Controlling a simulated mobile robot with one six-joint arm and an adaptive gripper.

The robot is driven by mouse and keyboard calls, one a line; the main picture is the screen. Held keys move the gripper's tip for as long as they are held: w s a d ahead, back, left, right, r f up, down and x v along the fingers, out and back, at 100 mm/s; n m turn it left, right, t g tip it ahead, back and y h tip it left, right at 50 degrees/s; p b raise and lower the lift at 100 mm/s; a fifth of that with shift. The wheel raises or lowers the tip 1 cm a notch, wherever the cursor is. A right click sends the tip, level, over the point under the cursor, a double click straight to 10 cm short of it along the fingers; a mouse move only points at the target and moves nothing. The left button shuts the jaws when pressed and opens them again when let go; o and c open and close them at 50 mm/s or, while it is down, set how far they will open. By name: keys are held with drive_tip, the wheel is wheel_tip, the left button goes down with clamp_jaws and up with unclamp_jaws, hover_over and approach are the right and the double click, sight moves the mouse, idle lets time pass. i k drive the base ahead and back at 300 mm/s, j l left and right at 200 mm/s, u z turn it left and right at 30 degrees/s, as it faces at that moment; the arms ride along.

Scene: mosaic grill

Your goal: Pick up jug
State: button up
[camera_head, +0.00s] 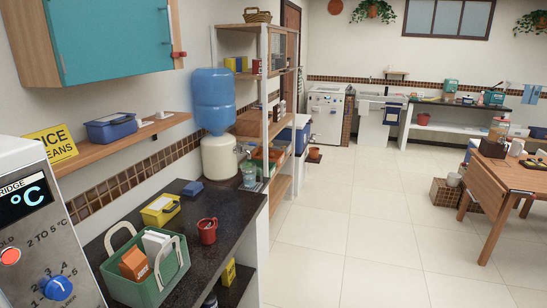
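No single thing is plainly marked as the jug. A clear glass vessel (249,175), possibly a jug, stands on the dark counter right of the water dispenser (219,157). A red mug-like vessel (207,231) stands upright on the same counter, nearer me. A large blue water bottle (213,100) sits upside down on the dispenser. My gripper is not in view.
The dark counter (236,208) also holds a green carrier (146,273) with cartons and a yellow box (161,210). A fridge panel (36,215) fills the left edge. A wall shelf (137,137) overhangs the counter. The tiled floor (345,225) is clear in the middle.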

sight(248, 169)
drive_tip(key=i+u, duration=0.1)
drive_tip(key=i, duration=0.4)
drive_tip(key=i+l+u, duration=0.1)
drive_tip(key=i, duration=0.45)
drive_tip(key=i+l+u, duration=0.1)
drive_tip(key=i, duration=0.4)
drive_tip(key=i+l+u, duration=0.1)
drive_tip(key=i, duration=0.4)
drive_tip(key=i+l+u, duration=0.25)
drive_tip(key=i+u, duration=0.2)
drive_tip(key=i+l+u, duration=0.7)
drive_tip(key=l+u, duration=0.25)
drive_tip(key=i+l+u, duration=0.25)
drive_tip(key=l+u, duration=0.25)
